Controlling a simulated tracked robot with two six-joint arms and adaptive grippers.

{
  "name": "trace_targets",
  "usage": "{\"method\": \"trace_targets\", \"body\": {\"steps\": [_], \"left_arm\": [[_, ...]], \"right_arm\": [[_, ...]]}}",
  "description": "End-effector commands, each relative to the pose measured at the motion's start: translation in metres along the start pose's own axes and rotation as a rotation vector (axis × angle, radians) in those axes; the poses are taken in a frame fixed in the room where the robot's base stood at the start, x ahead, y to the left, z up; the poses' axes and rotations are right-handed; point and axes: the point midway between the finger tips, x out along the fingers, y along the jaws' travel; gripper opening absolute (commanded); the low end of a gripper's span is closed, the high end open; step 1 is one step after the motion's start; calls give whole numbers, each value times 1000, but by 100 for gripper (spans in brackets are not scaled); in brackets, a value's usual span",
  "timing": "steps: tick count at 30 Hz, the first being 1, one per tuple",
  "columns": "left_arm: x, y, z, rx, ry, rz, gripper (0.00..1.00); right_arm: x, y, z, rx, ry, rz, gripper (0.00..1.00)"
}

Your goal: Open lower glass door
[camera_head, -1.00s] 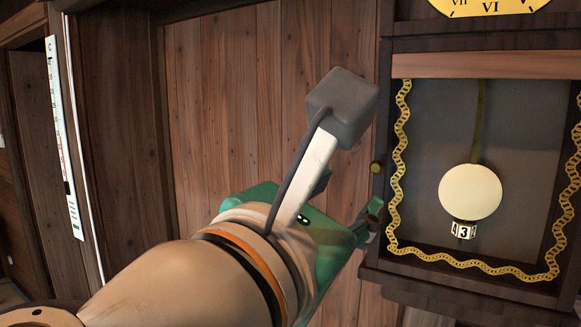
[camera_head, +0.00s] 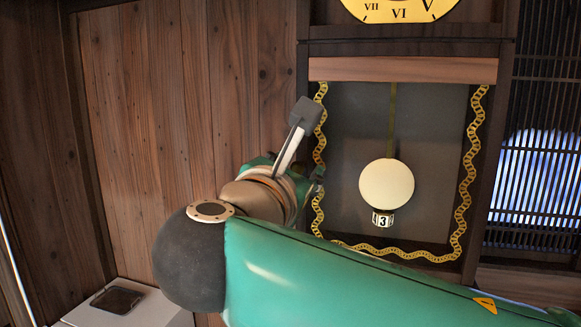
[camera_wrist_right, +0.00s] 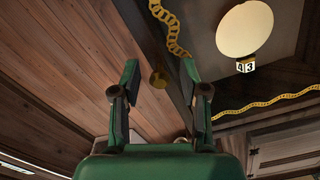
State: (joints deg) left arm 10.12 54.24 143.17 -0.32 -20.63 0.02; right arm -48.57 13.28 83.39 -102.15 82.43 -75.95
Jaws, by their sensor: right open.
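The wall clock's lower glass door (camera_head: 345,125) is framed by gold wavy trim, with the round white pendulum (camera_head: 386,185) behind it. It looks shut in the head view. A small brass knob (camera_wrist_right: 158,78) sticks out at the door's left edge in the wrist view. My right gripper (camera_wrist_right: 160,70) is open, its fingers on either side of the knob in that view; I see no contact. In the head view my right gripper (camera_head: 318,178) is at the door's left edge, partly hidden by its own wrist, and the knob cannot be made out. My left gripper is out of view.
The yellow clock dial (camera_head: 399,10) is above the door. A plank wall (camera_head: 185,120) stands to the left. A white box (camera_head: 135,305) with a dark top panel sits low at left. A dark slatted lattice (camera_head: 545,150) with bluish light is at right.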

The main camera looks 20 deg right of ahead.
Motion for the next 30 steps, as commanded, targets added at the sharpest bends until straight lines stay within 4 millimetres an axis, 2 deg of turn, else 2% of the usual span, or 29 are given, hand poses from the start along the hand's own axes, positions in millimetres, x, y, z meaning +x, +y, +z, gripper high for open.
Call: {"method": "trace_targets", "body": {"steps": [4,5,12,23,30], "left_arm": [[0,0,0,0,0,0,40],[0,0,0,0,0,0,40],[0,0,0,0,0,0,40],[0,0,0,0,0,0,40],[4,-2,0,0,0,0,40]], "right_arm": [[0,0,0,0,0,0,44],[0,0,0,0,0,0,41],[0,0,0,0,0,-1,1],[-1,-1,0,0,0,0,0],[-10,-3,1,2,14,33,0]]}}
